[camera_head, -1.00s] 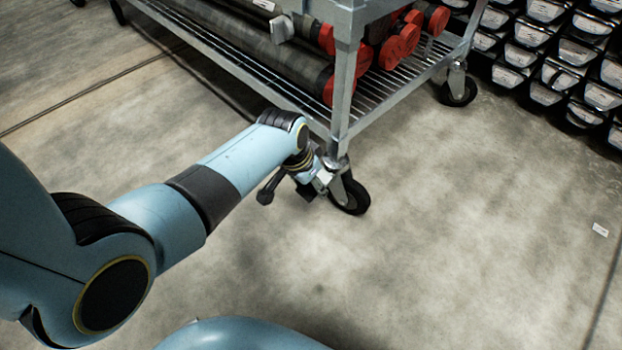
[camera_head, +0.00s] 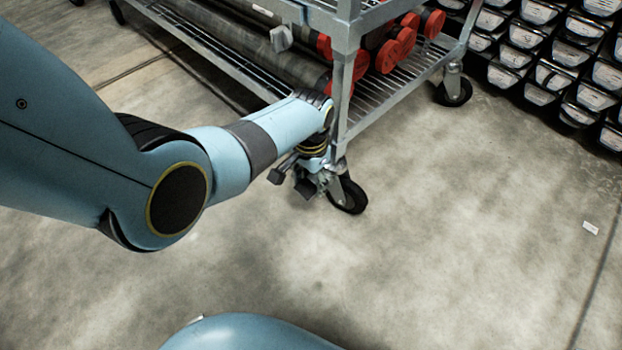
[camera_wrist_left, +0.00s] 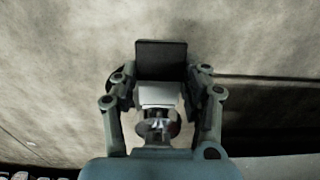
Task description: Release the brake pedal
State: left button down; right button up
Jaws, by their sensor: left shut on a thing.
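The near caster (camera_head: 349,194) has a black wheel in a metal fork under the front corner post of the cart. My left gripper (camera_head: 308,183) is low beside this caster, on its left side. In the left wrist view my left gripper (camera_wrist_left: 160,88) has its fingers on both sides of a pale metal piece (camera_wrist_left: 160,95), which looks like the brake pedal, and is shut on it. A dark flat part (camera_wrist_left: 161,58) shows just beyond it. The pedal's tilt cannot be told, as the gripper and wrist hide much of it in the head view. My right gripper is not in view.
The grey metal cart (camera_head: 343,95) holds long dark tubes with red end caps (camera_head: 392,55). Its far caster (camera_head: 454,90) stands further right. Stacked black bins (camera_head: 540,50) fill the back right. The concrete floor (camera_head: 440,230) right of the near caster is clear.

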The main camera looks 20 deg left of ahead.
aim_at(310, 184)
pick_arm(q)
jog(key=c, duration=0.6)
grip_release()
jog(key=shift+c, duration=0.2)
notch_tip(310, 184, up, 12)
jog(key=shift+s+f, duration=0.1)
jog(key=shift+s, duration=0.05)
